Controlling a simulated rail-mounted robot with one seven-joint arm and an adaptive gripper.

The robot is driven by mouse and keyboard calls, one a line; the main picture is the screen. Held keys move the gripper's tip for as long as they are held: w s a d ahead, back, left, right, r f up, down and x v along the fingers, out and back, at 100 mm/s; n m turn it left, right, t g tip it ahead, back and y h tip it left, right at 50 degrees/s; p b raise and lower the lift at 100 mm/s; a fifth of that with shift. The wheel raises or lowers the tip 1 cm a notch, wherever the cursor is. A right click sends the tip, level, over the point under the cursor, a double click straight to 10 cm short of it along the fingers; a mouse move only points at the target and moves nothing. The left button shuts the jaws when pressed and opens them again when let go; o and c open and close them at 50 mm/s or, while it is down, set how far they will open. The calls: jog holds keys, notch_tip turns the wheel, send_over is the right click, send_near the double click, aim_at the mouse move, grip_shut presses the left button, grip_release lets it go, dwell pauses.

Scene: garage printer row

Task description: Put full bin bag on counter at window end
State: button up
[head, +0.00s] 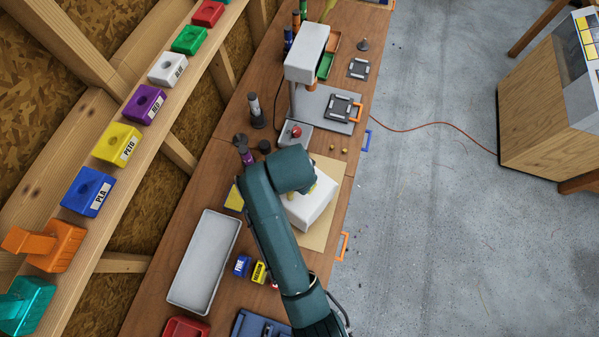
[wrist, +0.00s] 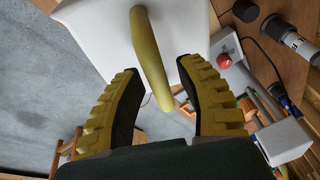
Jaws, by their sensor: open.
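A white, boxy thing (head: 308,208) stands on the wooden counter (head: 215,180), under the end of my arm; it may be the full bin bag, but I cannot tell for sure. In the wrist view the white body (wrist: 95,25) fills the top and carries a yellow, bar-like handle (wrist: 150,55). My gripper (wrist: 158,72) is open, with its two ribbed yellow fingers on either side of the handle and gaps visible at both sides. In the head view my arm hides most of the gripper. No window shows.
A grey tray (head: 204,262) lies on the counter left of my arm, with small blue and yellow labelled blocks (head: 258,272) beside it. A white-headed machine (head: 306,62) and a red button (head: 296,131) stand farther along. Coloured labelled holders (head: 88,191) line the wall rail.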

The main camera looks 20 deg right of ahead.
jog(key=w+a+r+n+t+p, duration=0.1)
jog(key=r+n+t, duration=0.4)
jog(key=r, duration=1.5)
jog(key=w+a+r+n+t+p, duration=0.1)
jog(key=w+a+r+n+t, duration=0.2)
jog(key=r+t, duration=0.8)
notch_tip(320, 180, up, 10)
jog(key=shift+r+n+y+p, duration=0.1)
jog(key=shift+n+y+p, duration=0.3)
jog(key=shift+n, duration=0.6)
jog(key=shift+o, duration=1.3)
jog(key=s+r+n+t, duration=0.2)
jog(key=s+r, duration=0.3)
jog(key=r, duration=0.3)
jog(key=shift+a+n+t+y, duration=0.3)
jog(key=shift+a+t, duration=0.15)
jog(key=shift+t, duration=0.45)
